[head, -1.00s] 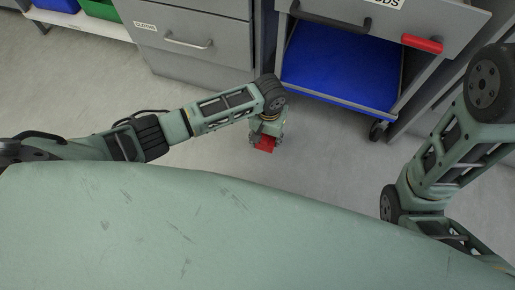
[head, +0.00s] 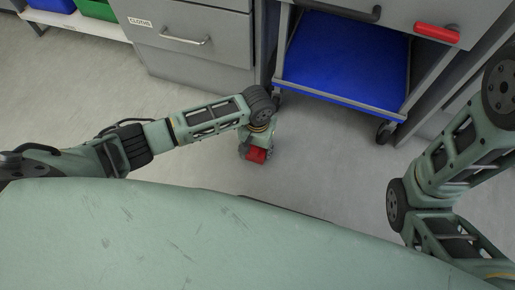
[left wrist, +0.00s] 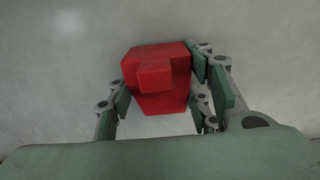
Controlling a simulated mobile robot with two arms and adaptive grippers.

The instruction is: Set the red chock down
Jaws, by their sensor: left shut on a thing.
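The red chock (head: 256,155) is a small block held in my left gripper (head: 257,150), low over the grey floor in the head view. In the left wrist view the chock (left wrist: 158,78) sits between the two fingers of the left gripper (left wrist: 160,85), with a stepped face towards the camera. I cannot tell whether the chock touches the floor. My right arm stands at the right of the head view, and its gripper is out of the frame.
A cart with a blue shelf (head: 345,65) and dark castors (head: 384,133) stands beyond the gripper. A red-handled drawer (head: 437,33) is above it. A grey cabinet (head: 190,65) labelled CLOTHS is at the back left. The floor (head: 325,165) around the chock is clear.

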